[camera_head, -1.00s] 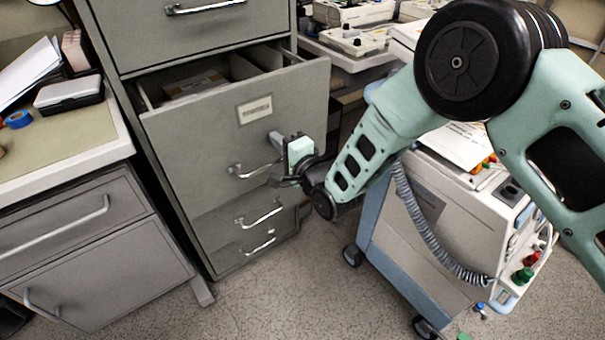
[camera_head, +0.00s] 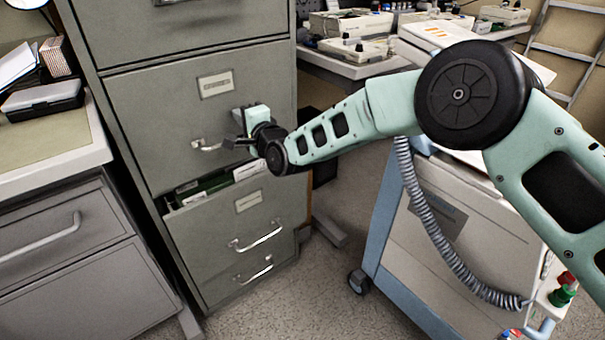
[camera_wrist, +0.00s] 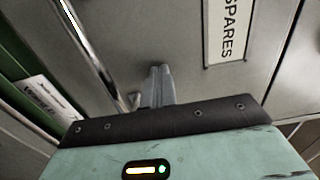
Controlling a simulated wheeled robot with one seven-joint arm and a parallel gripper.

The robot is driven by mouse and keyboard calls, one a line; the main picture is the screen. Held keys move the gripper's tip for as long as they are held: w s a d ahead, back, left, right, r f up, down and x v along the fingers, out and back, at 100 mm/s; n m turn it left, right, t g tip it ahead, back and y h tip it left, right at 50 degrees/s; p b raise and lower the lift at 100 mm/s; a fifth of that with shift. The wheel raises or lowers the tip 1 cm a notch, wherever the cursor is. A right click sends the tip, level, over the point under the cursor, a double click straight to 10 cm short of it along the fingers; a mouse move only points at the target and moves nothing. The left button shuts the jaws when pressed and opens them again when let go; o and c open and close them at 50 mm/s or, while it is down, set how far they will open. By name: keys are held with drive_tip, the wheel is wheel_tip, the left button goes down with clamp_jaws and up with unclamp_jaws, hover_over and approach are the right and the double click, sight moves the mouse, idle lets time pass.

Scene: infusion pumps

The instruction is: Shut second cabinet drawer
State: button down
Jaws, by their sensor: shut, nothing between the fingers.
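The second drawer (camera_head: 150,110) of the tall grey-green filing cabinet has a label and a metal handle (camera_head: 207,146). Its front looks flush, or nearly flush, with the cabinet face. My gripper (camera_head: 238,118) is shut and empty at the right half of this drawer front, right of the handle and below the label. In the wrist view the closed fingertips (camera_wrist: 160,72) point at the drawer face, with the handle bar to the left and a "SPARES" label (camera_wrist: 230,28) to the right. I cannot tell whether the fingertips touch the face.
The third drawer (camera_head: 235,225) stands partly open just below, with files (camera_head: 215,182) showing. A lower drawer (camera_head: 250,285) looks shut. A low grey cabinet (camera_head: 65,240) stands on the left. A wheeled machine (camera_head: 450,240) stands on the right, below my arm. Some floor is clear between.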

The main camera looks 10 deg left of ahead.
drive_tip(key=shift+w+a+r, duration=0.15)
drive_tip(key=shift+w+a, duration=0.2)
drive_tip(key=shift+a, duration=0.05)
drive_tip(key=shift+r, duration=0.15)
drive_tip(key=shift+b, duration=0.3)
